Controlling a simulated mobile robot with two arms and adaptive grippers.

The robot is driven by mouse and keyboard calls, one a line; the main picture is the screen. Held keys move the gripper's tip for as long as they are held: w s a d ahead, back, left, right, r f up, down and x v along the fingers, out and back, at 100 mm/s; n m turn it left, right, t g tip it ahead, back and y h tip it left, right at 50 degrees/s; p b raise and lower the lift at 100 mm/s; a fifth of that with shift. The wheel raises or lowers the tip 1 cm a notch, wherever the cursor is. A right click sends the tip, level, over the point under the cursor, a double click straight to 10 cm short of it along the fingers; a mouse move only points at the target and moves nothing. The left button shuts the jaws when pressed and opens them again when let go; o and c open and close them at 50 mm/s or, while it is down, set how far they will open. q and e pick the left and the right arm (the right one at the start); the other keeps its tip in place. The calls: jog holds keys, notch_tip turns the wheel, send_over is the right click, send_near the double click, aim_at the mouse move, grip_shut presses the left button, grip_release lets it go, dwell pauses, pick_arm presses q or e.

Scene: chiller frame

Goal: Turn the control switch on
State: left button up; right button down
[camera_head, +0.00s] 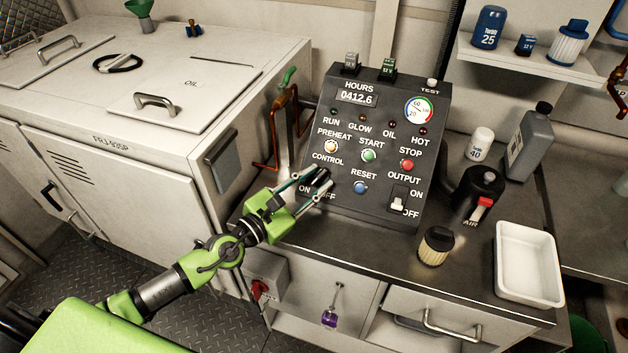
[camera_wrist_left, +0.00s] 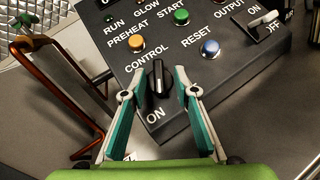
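The control switch is a black rotary knob (camera_head: 322,177) under the CONTROL label on the dark sloped control panel (camera_head: 362,205). ON is printed at its lower left and OFF at its lower right. In the left wrist view the knob (camera_wrist_left: 158,80) stands between my fingertips, with ON below it; OFF is hidden there. My left gripper (camera_head: 318,181) is open, its teal fingers on either side of the knob. In the left wrist view the gripper (camera_wrist_left: 159,77) shows a gap on both sides of the knob. My right gripper is not in view.
The panel also has a RESET button (camera_head: 360,187), a red STOP button (camera_head: 407,165) and an OUTPUT switch (camera_head: 398,203). A copper-coloured bent pipe (camera_wrist_left: 45,80) is left of the panel. A filter (camera_head: 436,246) and white tray (camera_head: 528,265) are on the counter at right.

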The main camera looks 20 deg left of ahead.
pick_arm(q)
jog(key=v, duration=1.2)
jog(key=shift+r, duration=0.15)
dwell(0.4)
